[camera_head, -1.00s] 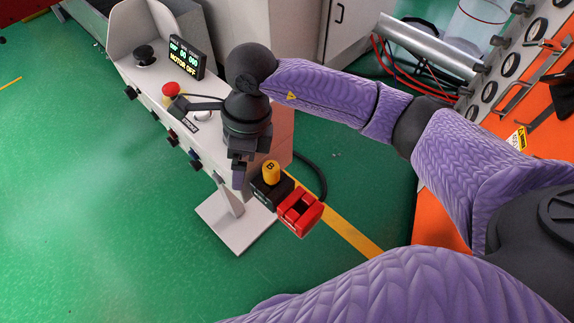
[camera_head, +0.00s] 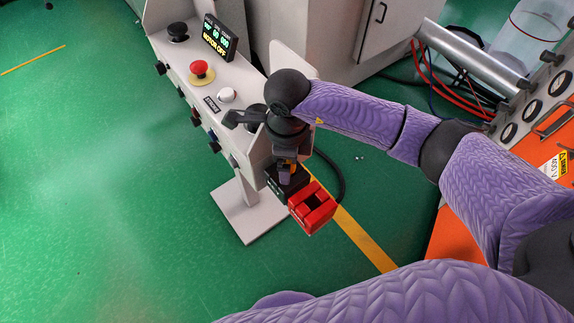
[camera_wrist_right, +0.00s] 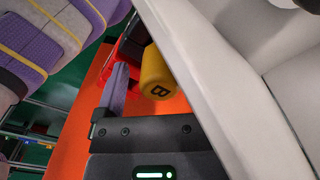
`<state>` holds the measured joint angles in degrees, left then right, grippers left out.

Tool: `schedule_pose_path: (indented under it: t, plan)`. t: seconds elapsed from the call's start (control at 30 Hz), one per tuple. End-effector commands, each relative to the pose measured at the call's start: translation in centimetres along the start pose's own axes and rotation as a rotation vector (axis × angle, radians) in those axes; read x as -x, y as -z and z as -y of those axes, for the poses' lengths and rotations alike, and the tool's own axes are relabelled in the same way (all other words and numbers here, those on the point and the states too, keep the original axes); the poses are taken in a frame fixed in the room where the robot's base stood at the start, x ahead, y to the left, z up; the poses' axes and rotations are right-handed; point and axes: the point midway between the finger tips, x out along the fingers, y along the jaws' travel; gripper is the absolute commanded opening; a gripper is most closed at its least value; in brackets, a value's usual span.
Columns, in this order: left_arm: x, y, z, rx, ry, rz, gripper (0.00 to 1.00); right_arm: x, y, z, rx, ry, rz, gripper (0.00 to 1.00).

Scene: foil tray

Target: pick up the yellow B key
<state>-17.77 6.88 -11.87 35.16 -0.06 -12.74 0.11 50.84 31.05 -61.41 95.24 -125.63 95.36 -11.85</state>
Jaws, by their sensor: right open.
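The yellow B key (camera_wrist_right: 157,76) shows clearly in the right wrist view, a round yellow knob with a black B. In the head view my gripper hides most of it. It sits at the black holder (camera_head: 275,183), beside the red holder (camera_head: 314,208) on the console's near end. My right gripper (camera_head: 288,176) points down over the key and is open. In the wrist view one purple finger is just left of the key, and the other finger is hidden behind a pale panel. I cannot tell if a finger touches the key. My left gripper is not in view.
The pale console (camera_head: 213,84) carries a red stop button (camera_head: 201,69), a white button (camera_head: 227,95) and a small display (camera_head: 219,39). A black cable loops behind the holders. An orange panel (camera_head: 550,205) stands at the right. Green floor is clear at left.

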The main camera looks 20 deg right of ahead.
Motion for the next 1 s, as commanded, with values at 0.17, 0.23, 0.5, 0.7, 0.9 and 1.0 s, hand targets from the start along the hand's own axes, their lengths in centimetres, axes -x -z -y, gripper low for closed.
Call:
schedule_pose_path:
  t: [0.17,0.23,0.5,0.7,0.9,1.0]
  plan:
    - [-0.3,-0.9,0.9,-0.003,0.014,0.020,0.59,-1.2,0.0,0.0,0.000,0.000,0.000,0.90]
    - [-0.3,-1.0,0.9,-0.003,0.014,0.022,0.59,-1.1,0.0,0.0,0.000,0.001,0.000,0.90]
    - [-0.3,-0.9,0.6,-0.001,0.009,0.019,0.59,-1.1,0.0,0.0,0.000,0.001,0.001,0.46]
    - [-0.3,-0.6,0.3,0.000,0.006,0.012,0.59,-1.1,0.0,0.0,0.000,0.001,0.001,0.04]
    - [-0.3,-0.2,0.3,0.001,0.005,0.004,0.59,-1.1,0.0,0.0,0.000,0.001,0.001,0.00]
    - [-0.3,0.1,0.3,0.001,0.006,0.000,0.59,-0.9,0.0,0.0,0.000,0.001,0.001,0.00]
